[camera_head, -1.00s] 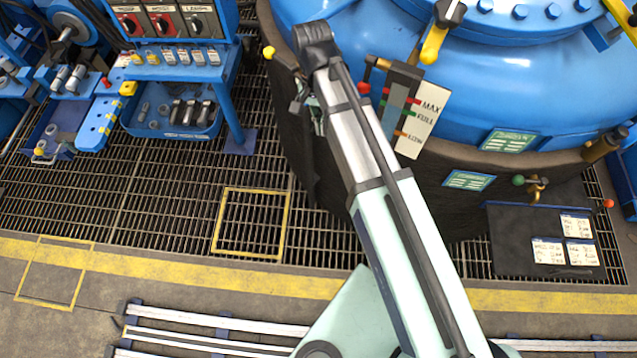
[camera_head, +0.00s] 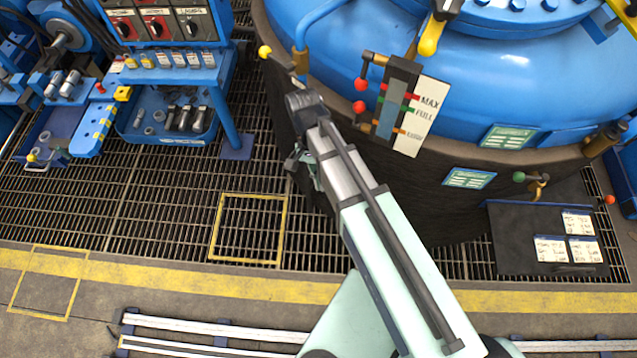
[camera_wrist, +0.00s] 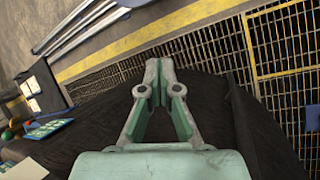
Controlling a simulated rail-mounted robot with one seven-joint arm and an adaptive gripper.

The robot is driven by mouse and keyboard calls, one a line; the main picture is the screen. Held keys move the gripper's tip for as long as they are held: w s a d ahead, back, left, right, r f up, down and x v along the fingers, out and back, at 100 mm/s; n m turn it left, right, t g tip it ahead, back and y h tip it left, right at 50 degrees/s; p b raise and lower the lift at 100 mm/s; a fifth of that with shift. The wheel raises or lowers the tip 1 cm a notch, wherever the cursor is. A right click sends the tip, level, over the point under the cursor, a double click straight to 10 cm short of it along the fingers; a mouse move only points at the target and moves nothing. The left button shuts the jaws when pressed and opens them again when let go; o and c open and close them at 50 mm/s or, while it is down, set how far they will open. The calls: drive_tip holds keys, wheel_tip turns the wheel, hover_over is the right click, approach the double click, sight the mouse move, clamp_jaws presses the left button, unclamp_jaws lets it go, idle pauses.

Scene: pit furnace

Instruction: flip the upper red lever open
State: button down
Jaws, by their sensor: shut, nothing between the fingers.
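The upper red lever (camera_head: 361,84) shows as a red ball knob left of the level gauge on the blue vessel. A second red knob (camera_head: 359,107) sits just below it. My gripper is mostly hidden behind my arm in the head view, below and to the left of the red knobs and apart from them. In the wrist view my gripper (camera_wrist: 159,72) is shut and empty, its fingertips together. It is over dark vessel cladding and floor grating. Neither red lever can be made out in the wrist view.
The gauge has a white MAX/FULL plate (camera_head: 422,116) on its right. A yellow-handled lever (camera_head: 429,36) is above it. A yellow knob (camera_head: 265,51) and pipe stand to the left. A blue control bench (camera_head: 180,65) is at the upper left. Open grating (camera_head: 160,200) lies below.

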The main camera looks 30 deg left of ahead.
drive_tip(key=shift+s+d+f, duration=0.15)
drive_tip(key=shift+d+f, duration=0.05)
drive_tip(key=shift+f, duration=0.1)
